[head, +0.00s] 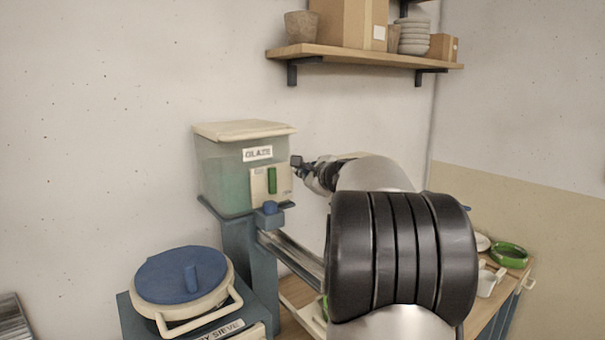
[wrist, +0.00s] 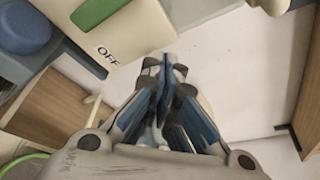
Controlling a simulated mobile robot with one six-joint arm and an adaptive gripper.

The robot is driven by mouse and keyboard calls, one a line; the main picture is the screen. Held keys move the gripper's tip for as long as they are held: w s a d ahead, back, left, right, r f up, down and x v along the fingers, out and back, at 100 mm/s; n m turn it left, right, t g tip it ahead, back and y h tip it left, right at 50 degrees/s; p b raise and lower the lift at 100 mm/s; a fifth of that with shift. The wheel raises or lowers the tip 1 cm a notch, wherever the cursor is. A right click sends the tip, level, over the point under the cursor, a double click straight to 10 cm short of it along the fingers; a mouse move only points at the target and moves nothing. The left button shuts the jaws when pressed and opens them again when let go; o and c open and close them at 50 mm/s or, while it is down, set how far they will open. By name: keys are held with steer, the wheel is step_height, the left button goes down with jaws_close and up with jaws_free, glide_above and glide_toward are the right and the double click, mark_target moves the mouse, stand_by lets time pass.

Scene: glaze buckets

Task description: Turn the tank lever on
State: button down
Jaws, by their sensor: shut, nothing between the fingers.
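The glaze tank (head: 222,175) is a translucent green box with a cream lid and a GLAZE label, at the centre left of the head view. Its green lever (head: 272,180) stands upright on a cream plate (head: 285,183) on the tank's front. In the wrist view the green lever (wrist: 97,12) shows at the top left, partly cut off, with the word OFF on the plate beside it. My gripper (head: 297,162) is shut and empty, just right of the plate in the head view. In the wrist view its fingers (wrist: 164,72) are together, right of the OFF label; contact with the plate cannot be told.
A blue spigot (head: 269,208) sits below the lever. A blue-lidded bucket (head: 180,275) stands at the lower left. A wall shelf (head: 350,55) with pots and boxes hangs above. A green dish (head: 509,255) lies on the counter at right. The wall beside the tank is clear.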

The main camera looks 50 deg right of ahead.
steer(key=s+a, duration=0.5)
steer(key=s, duration=0.2)
steer(key=shift+s+a+r, duration=0.15)
steer(key=shift+s+a, duration=0.15)
steer(key=shift+a, duration=0.1)
